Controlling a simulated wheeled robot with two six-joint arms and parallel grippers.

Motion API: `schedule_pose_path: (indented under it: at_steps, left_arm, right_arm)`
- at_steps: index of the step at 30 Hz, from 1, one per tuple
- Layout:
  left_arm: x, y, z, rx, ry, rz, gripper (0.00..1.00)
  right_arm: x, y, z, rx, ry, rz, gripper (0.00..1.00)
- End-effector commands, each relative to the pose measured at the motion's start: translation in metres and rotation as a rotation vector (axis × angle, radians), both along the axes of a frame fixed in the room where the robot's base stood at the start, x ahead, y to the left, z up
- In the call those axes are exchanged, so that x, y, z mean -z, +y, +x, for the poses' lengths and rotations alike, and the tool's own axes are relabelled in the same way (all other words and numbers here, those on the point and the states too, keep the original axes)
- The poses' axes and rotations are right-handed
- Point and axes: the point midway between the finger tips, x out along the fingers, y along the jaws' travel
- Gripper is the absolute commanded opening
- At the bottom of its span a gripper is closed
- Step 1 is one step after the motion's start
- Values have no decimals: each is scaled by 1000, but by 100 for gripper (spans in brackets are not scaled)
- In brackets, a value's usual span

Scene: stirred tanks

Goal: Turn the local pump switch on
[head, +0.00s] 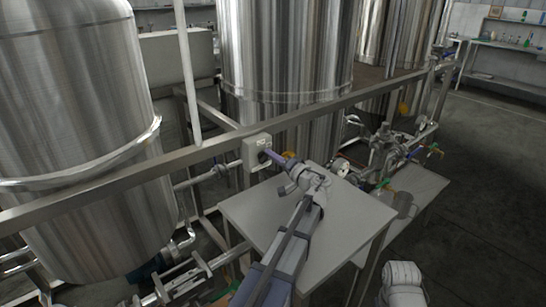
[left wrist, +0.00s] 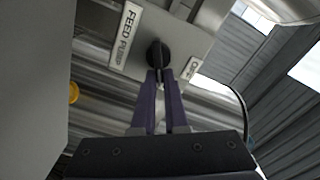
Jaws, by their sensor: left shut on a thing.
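The local pump switch is a pale box (head: 254,150) on the metal rail in front of the middle tank. In the left wrist view its panel (left wrist: 187,43) carries a "FEED PUMP" label and a second, partly hidden label. Its black rotary knob (left wrist: 158,54) sits between the labels. My left gripper (left wrist: 160,78) is shut on the knob, its two purple fingers on either side of it. In the head view the left gripper (head: 272,155) reaches the front of the box and hides the knob. The right gripper does not show.
A grey table (head: 353,213) stands below my left arm. Large steel tanks (head: 285,60) stand behind the long rail (head: 345,101). Pipes and valves (head: 385,150) crowd the right of the table. Open floor (head: 490,170) lies at the far right.

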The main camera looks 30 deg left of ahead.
Motion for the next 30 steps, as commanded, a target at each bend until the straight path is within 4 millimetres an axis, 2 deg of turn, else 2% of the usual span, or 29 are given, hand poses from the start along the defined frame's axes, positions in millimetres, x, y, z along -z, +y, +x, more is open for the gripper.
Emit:
schedule_pose_path:
  at_steps: [13,14,21,30]
  left_arm:
    - [2,4,-5,-14,9,-3,0]
    - [2,4,-5,-14,9,-3,13]
    - [2,3,-3,-11,8,-2,40]
    - [1,-1,-2,-5,7,-1,41]
  right_arm:
    - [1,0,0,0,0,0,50]
    - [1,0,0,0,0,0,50]
    - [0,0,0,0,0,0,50]
    - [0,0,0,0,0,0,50]
